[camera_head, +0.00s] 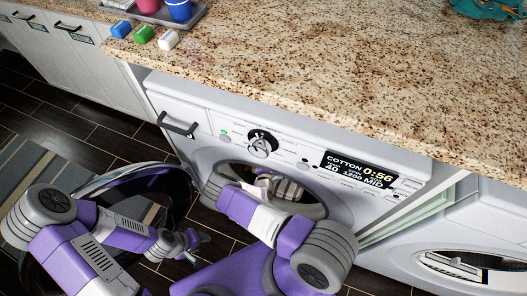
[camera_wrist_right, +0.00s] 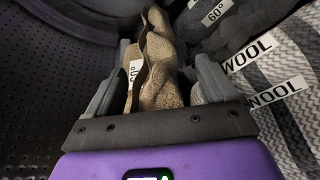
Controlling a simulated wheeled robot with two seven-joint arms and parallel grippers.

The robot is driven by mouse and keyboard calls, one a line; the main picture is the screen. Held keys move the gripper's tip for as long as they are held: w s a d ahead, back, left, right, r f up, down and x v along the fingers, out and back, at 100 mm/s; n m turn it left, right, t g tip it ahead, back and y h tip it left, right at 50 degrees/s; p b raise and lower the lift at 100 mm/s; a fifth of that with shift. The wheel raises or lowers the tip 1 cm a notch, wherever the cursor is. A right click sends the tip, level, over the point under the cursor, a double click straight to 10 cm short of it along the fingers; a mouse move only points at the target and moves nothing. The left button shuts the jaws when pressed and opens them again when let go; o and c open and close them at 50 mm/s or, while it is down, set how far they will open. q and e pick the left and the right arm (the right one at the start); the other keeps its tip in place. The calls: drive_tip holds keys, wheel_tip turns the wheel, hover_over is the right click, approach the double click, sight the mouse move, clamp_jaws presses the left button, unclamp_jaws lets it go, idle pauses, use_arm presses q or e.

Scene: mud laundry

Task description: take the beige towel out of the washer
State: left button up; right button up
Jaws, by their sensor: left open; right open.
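The washer (camera_head: 345,192) stands under the counter with its round door (camera_head: 140,181) swung open to the left. My right arm reaches into its opening in the head view. In the right wrist view my right gripper (camera_wrist_right: 156,86) is inside the drum (camera_wrist_right: 45,70). Its jaws are open, one on each side of the folded beige towel (camera_wrist_right: 163,75), which bears a small white tag. I cannot tell whether either finger touches the towel. My left gripper (camera_head: 190,246) is open and empty, outside the washer, low in front of the door.
A grey cloth (camera_wrist_right: 217,30) and a grey-white patterned cloth (camera_wrist_right: 285,75) with WOOL labels lie beside the towel. The counter (camera_head: 300,60) overhangs the washer, with small coloured blocks (camera_head: 144,34) and a tray (camera_head: 192,20) at left. A second machine (camera_head: 440,235) stands at right.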

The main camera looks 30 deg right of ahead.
drive_tip(key=c, duration=1.6)
clamp_jaws()
drive_tip(key=shift+r, duration=0.15)
